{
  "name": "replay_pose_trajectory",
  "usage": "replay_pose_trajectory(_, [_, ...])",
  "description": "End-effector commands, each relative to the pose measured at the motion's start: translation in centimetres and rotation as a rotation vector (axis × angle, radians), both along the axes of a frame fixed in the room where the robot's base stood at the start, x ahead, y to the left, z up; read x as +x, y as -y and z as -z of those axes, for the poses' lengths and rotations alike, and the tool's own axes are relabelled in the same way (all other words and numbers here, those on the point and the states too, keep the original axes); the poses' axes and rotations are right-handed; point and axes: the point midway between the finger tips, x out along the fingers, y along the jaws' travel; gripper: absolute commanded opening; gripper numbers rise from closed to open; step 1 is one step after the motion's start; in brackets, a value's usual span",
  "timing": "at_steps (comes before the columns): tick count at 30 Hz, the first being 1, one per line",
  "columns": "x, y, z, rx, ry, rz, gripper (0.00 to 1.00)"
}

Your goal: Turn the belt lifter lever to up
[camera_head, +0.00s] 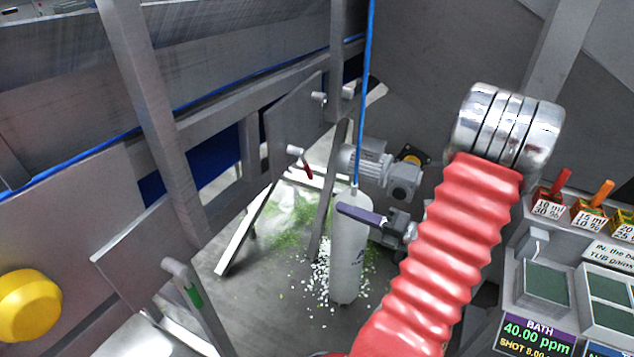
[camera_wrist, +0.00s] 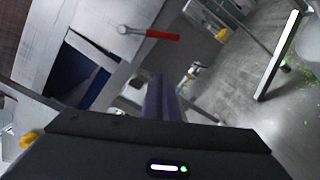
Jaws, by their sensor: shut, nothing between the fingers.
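A small lever with a red grip (camera_head: 307,170) and a pale pivot is on a grey plate of the machine frame, middle of the head view. Its grip points down to the right. A red-gripped lever (camera_wrist: 160,34) also shows at the top of the wrist view, lying nearly level with its silver pivot at left. Another lever with a green grip (camera_head: 194,291) is at lower left of the head view. No label tells which is the belt lifter. My gripper (camera_head: 342,208) is shut and empty, its purple fingers (camera_wrist: 163,98) apart from the red lever.
Green and white scraps lie on the floor. A yellow knob (camera_head: 28,305) is far left. A dosing panel (camera_head: 545,285) is at right.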

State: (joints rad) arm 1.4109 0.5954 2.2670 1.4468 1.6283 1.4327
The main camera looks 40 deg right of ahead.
Motion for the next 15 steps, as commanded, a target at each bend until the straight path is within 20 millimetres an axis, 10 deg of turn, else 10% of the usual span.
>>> replay_pose_trajectory(15, [2.2,-0.8,-0.1,-0.002,0.000,-0.005,0.00])
